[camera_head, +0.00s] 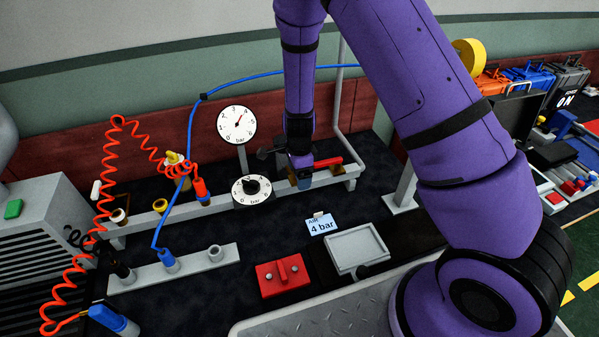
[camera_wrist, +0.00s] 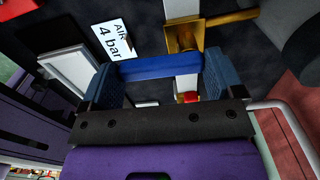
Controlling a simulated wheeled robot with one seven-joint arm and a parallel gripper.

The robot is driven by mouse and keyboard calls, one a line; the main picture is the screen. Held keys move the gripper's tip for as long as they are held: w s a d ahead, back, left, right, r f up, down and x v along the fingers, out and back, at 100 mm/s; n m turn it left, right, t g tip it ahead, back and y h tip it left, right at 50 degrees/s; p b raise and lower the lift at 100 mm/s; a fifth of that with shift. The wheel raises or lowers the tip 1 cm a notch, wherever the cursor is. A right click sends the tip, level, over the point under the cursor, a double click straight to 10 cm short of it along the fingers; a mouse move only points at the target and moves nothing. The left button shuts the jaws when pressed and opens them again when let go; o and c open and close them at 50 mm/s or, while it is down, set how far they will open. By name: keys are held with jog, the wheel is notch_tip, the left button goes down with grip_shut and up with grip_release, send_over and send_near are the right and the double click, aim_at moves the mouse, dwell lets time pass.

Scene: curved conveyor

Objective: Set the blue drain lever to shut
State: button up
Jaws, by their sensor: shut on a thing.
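The blue drain lever (camera_wrist: 160,68) is a flat blue bar in the wrist view. It spans the gap between the two blue-padded fingers of my gripper (camera_wrist: 160,78), its ends touching or nearly touching the pads. A brass valve body (camera_wrist: 183,38) sits just beyond the lever's right part, against the grey rail. In the head view my gripper (camera_head: 303,180) is low at the right part of the rear rail, beside the brass valve. The lever cannot be made out there, hidden by the gripper.
A red handle (camera_head: 328,162) lies along the rail just right of my gripper. A "4 bar" card (camera_head: 321,224), a grey tray (camera_head: 356,249) and a red block (camera_head: 282,276) lie in front. Coiled red hose (camera_head: 75,255) is at left.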

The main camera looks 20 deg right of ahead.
jog(key=o, duration=1.1)
jog(key=shift+a, duration=0.1)
jog(key=shift+c, duration=0.2)
jog(key=shift+r, duration=0.15)
notch_tip(320, 180, up, 11)
jog(key=shift+f, duration=0.2)
